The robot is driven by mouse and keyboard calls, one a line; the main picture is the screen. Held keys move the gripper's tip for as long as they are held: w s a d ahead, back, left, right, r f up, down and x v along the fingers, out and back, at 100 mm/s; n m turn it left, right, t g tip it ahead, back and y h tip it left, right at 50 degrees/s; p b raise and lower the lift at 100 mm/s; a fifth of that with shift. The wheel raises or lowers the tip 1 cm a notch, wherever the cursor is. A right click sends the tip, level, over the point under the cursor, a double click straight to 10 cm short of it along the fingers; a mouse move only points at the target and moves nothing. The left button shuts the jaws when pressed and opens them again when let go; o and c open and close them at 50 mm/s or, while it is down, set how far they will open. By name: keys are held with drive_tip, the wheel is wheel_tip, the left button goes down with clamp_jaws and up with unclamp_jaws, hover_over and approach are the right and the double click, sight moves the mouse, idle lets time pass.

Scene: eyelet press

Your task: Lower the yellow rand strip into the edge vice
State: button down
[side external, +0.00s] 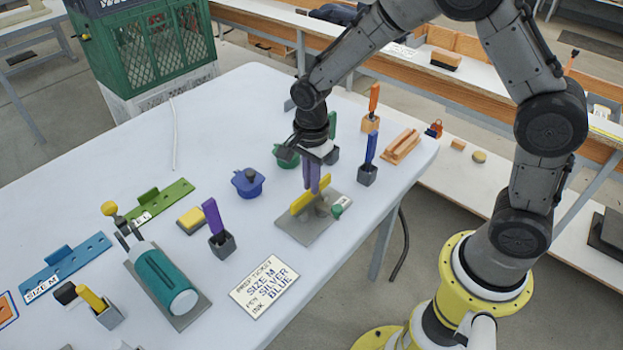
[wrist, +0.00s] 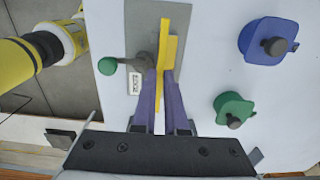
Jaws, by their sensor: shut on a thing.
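The yellow rand strip (side external: 308,195) stands on edge over the edge vice (side external: 296,232), a flat grey plate with a small jaw block and a green knob (side external: 337,210). My gripper (side external: 312,188) points down with its purple fingers shut on the strip. In the wrist view the strip (wrist: 171,48) runs lengthwise between the fingertips (wrist: 160,74), beside the grey jaw block (wrist: 143,62). The green knob (wrist: 108,66) and an EDGE label (wrist: 134,84) show left of it. I cannot tell whether the strip's lower edge is in the vice slot.
A blue lidded pot (side external: 247,183) and a purple-handled tool in a grey holder (side external: 218,232) stand left of the vice. A blue-handled tool (side external: 369,160) stands close behind it. A prep ticket (side external: 264,287) lies in front. The table between ticket and vice is clear.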

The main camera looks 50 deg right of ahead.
drive_tip(key=shift+f, duration=0.9)
idle(0.5)
drive_tip(key=c, duration=0.9)
unclamp_jaws()
drive_tip(key=shift+r, duration=3.05)
drive_tip(key=shift+d, duration=0.1)
